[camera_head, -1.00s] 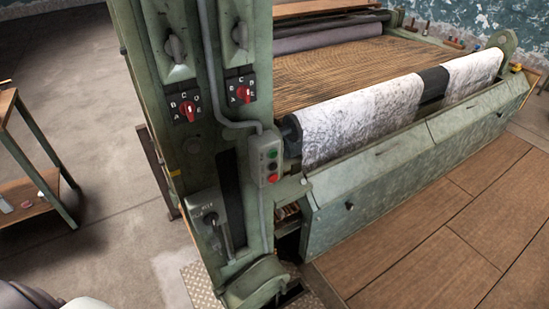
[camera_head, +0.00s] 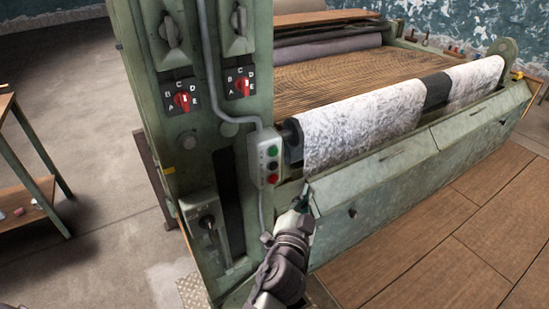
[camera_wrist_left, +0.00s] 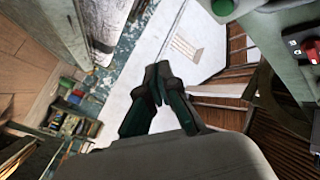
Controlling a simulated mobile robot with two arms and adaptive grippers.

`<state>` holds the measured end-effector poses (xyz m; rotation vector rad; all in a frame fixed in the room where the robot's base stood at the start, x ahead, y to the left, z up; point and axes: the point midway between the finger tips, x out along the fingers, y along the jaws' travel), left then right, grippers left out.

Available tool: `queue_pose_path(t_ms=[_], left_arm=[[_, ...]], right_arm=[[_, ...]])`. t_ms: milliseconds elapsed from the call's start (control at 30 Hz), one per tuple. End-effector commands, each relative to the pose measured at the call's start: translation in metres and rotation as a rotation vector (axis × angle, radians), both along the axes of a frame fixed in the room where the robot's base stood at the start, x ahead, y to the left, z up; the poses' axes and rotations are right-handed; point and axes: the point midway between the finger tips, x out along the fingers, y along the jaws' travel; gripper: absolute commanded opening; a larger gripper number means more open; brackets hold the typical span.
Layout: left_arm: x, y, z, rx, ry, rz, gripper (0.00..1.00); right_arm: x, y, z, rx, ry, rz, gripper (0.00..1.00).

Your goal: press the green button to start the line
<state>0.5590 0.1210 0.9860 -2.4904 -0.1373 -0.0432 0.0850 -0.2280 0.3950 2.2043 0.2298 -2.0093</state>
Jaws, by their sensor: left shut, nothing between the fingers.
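The grey button box (camera_head: 266,160) is fixed to the front edge of the green machine post. Its green button (camera_head: 272,151) is at the top, a dark button sits in the middle and a red button (camera_head: 273,179) is at the bottom. My left gripper (camera_head: 306,193) is below and to the right of the box, apart from it, with its fingers shut and empty. In the left wrist view the shut fingertips (camera_wrist_left: 158,70) point into open space, and a round green button (camera_wrist_left: 222,6) shows at the top edge. My right gripper is in neither view.
Two red rotary selectors (camera_head: 182,101) (camera_head: 243,86) and a lever panel (camera_head: 207,225) are on the post. A grey conduit runs down to the box. The patterned cloth roll (camera_head: 365,122) and green front cover (camera_head: 400,175) lie right of my gripper. A wooden shelf stands far left.

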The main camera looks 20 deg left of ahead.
Motion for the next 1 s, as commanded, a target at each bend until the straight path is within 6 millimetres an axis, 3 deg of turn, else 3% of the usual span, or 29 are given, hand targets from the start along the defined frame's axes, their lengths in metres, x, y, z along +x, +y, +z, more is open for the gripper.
queue_pose_path(t_ms=[100,200,667,1000], left_arm=[[-0.004,0.005,0.027,0.003,-0.062,0.022,0.0],[-0.005,0.007,0.036,0.006,-0.081,0.03,0.0],[-0.001,0.012,0.038,0.009,-0.081,0.03,0.0],[0.027,0.047,0.039,0.011,-0.08,0.03,0.0]], right_arm=[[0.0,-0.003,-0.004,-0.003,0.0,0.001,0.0],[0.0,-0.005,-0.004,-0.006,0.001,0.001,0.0],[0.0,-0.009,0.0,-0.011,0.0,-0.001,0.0],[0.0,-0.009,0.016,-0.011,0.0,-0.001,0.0]])
